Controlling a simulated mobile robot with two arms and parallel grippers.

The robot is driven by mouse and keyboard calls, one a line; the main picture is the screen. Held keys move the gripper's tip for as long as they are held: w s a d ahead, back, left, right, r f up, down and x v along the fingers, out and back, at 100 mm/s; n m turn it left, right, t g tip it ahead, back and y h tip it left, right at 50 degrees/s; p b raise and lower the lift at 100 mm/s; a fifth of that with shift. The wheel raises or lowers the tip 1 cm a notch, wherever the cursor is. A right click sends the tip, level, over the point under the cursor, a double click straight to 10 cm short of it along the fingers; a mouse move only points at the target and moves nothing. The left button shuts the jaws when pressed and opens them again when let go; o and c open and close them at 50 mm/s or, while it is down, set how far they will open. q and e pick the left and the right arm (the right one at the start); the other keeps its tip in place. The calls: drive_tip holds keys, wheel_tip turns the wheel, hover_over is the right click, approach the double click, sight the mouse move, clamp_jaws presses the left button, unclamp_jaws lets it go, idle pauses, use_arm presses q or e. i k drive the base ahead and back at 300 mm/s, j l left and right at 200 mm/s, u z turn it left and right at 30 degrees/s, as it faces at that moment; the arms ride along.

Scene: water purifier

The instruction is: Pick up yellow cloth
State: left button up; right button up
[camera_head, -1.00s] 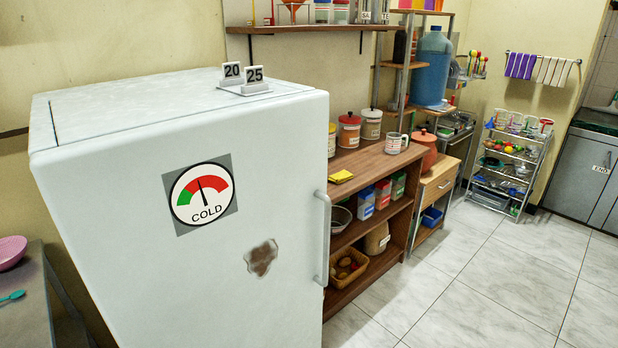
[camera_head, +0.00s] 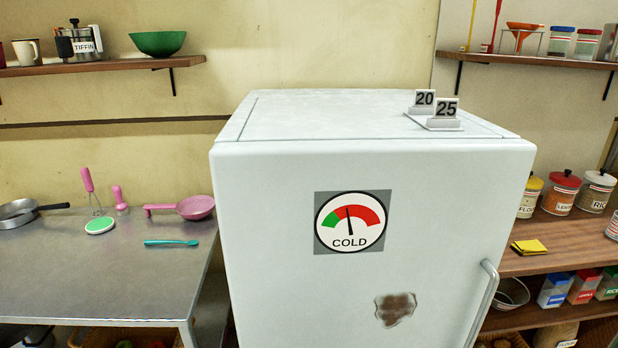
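The yellow cloth (camera_head: 529,247) lies folded and flat on the wooden shelf top at the right, just past the fridge's right side. It lies in front of the labelled jars and looks fully visible. Neither my left nor my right gripper shows in the head view.
A white fridge (camera_head: 270,230) fills the middle, its handle (camera_head: 482,303) at its right edge. The wooden shelf (camera_head: 575,232) holds several jars. A steel table (camera_head: 110,280) at the left carries a pan (camera_head: 30,212), a pink strainer (camera_head: 190,207) and a turquoise spoon (camera_head: 170,243).

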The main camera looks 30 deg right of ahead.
sight(532, 246)
drive_tip(key=k+l+u, duration=0.15)
drive_tip(key=l, duration=0.35)
drive_tip(key=k+l+u, duration=0.15)
drive_tip(key=l, duration=0.35)
drive_tip(key=k+l+u, duration=0.15)
drive_tip(key=l, duration=0.3)
drive_tip(key=k+l+u, duration=0.15)
drive_tip(key=l, duration=0.3)
drive_tip(key=k+l+u, duration=0.15)
drive_tip(key=l, duration=0.3)
drive_tip(key=k+l+u, duration=0.15)
drive_tip(key=k+l, duration=0.15)
drive_tip(key=l, duration=0.1)
